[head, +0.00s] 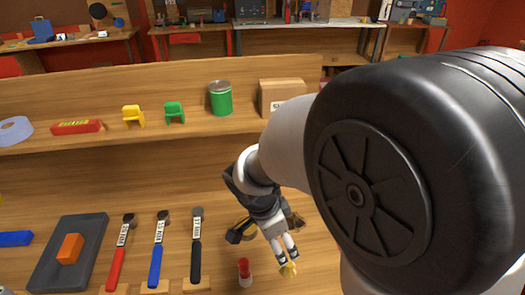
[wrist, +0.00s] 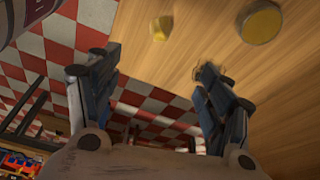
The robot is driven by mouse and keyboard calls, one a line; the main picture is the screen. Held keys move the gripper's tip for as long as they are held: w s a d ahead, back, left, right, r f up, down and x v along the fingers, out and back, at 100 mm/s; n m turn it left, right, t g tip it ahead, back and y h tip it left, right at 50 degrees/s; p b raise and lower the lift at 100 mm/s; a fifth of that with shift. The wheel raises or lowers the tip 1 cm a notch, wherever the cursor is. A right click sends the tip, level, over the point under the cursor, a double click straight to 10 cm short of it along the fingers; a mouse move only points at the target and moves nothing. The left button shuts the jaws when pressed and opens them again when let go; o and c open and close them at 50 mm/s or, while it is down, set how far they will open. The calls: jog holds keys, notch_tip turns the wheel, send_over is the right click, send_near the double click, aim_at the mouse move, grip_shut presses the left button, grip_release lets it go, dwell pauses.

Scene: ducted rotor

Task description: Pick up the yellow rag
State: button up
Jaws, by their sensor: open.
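My gripper (head: 286,250) points down above the near part of the workbench in the head view, with a gap between its fingers. A small yellow piece (head: 288,269), probably the rag, shows just by the fingertips; I cannot tell from this view whether they touch it. In the wrist view my gripper (wrist: 150,72) has its fingers spread wide with nothing between them. There the small crumpled yellow rag (wrist: 162,27) lies on the wood near the bench edge, beyond the fingertips and apart from them.
A red and white cylinder (head: 245,271) stands just left of the gripper. A round yellow item (wrist: 262,22) lies on the bench right of the rag in the wrist view. Hammers (head: 196,248) and a dark tray (head: 88,232) are further left. My arm hides the bench's right side.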

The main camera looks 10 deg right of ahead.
aim_at(289, 264)
jog(key=b+x, duration=0.4)
jog(key=x, duration=0.8)
jog(key=shift+f, duration=0.35)
jog(key=shift+a+b+x, duration=0.2)
jog(key=shift+b+x, duration=0.8)
jog(key=shift+x, duration=1.7)
jog(key=shift+c, duration=0.2)
jog(key=c, duration=1.1)
jog(key=shift+r, duration=0.15)
notch_tip(289, 264, up, 20)
jog(key=p, duration=0.7)
